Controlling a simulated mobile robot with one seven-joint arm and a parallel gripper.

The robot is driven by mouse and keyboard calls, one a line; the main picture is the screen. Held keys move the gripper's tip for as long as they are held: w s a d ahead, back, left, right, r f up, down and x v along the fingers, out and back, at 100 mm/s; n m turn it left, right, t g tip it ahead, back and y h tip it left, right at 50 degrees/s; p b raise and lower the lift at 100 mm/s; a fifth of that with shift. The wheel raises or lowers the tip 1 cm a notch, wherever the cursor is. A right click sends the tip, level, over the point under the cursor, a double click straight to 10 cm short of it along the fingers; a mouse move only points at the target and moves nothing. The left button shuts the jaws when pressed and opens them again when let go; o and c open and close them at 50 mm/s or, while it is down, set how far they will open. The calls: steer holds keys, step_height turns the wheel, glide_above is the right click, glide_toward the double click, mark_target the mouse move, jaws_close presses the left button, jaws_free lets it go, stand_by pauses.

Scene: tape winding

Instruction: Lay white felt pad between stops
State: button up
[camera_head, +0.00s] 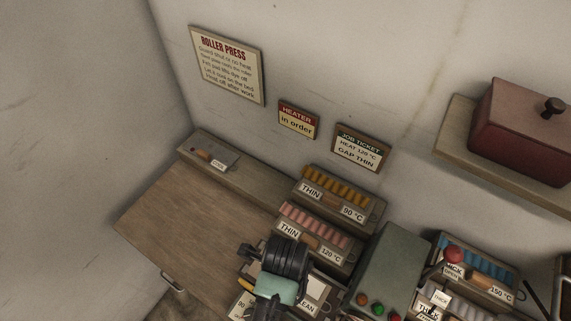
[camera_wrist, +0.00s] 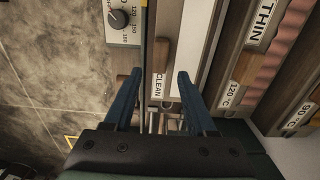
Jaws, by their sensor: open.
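In the wrist view my gripper (camera_wrist: 160,76) is open, with its two blue fingers spread and nothing visibly held. It is over a tray labelled CLEAN (camera_wrist: 158,86), whose label shows between the fingers. A pale white strip (camera_wrist: 196,35) lies along this tray, just beyond the right fingertip; I cannot tell for sure whether it is the white felt pad. Thin metal bars show between the finger bases. In the head view my arm covers the gripper, and part of the CLEAN tray (camera_head: 309,304) shows beside it. I cannot pick out the stops in either view.
Racks of THIN rolls at 120 °C (camera_head: 315,230) and 90 °C (camera_head: 338,195) stand behind my arm. A grey box with coloured buttons (camera_head: 385,270) and a red-knobbed lever (camera_head: 453,254) are at the right. A dial (camera_wrist: 118,18) is near the left finger.

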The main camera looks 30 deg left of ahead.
step_height(320, 180, up, 9)
steer(key=shift+f, duration=0.2)
steer(key=w+d+r+n+t, duration=0.3)
steer(key=w+r+n+t, duration=0.45)
steer(key=w+r, duration=1)
steer(key=w+d+r+n+t, duration=0.1)
steer(key=w+r+t, duration=0.15)
steer(key=r, duration=0.25)
steer(key=w+r+n+t+y, duration=0.1)
steer(key=r+t, duration=0.2)
steer(key=r, duration=0.3)
steer(key=w+d+r+n+t, duration=0.1)
steer(key=w+r+t, duration=0.15)
steer(key=r, duration=0.25)
steer(key=s+d+r+n+t, duration=0.1)
steer(key=s+r+t, duration=0.3)
steer(key=r, duration=0.6)
steer(key=s+d+r+n+t+h, duration=0.1)
steer(key=s+r+n+t, duration=0.3)
steer(key=r, duration=0.6)
steer(key=s+d+r+n+t, duration=0.2)
steer(key=s+r+n+t, duration=0.1)
steer(key=r, duration=0.7)
steer(key=shift+s+d+r+t, duration=0.15)
steer(key=shift+s+d+t, duration=0.3)
steer(key=shift+s, duration=0.35)
